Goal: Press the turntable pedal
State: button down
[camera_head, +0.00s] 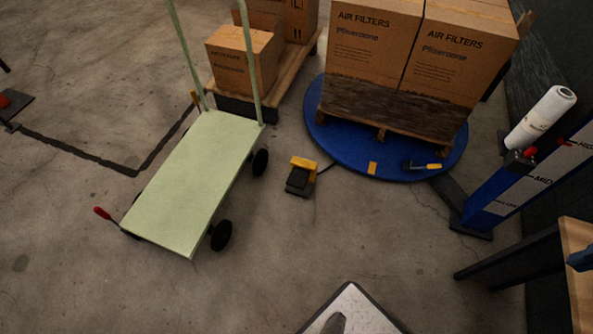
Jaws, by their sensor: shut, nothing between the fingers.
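The turntable pedal (299,182) is on the concrete floor near the middle of the view. It is a small black foot pedal with a yellow hood at its back. A thin dark cable runs from it to the blue round turntable (322,136). The turntable carries a wooden pallet stacked with cartons marked AIR FILTERS (371,45). A yellow mark and a small black-and-yellow tool lie on its near rim. Nothing covers the pedal. My gripper is not in view; only a pale plate of my own body shows at the bottom edge.
A pale green platform cart (195,180) stands left of the pedal, its wheels facing it. A pallet with cartons (243,62) is behind. A blue post (500,192) with a white film roll (540,118) and a wooden bench (577,235) stand right. The floor before the pedal is clear.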

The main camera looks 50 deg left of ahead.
aim_at(298, 177)
jog(key=u, duration=1.95)
jog(key=k, duration=0.6)
jog(key=z, duration=0.25)
jog(key=i, duration=1.15)
jog(key=u, duration=0.4)
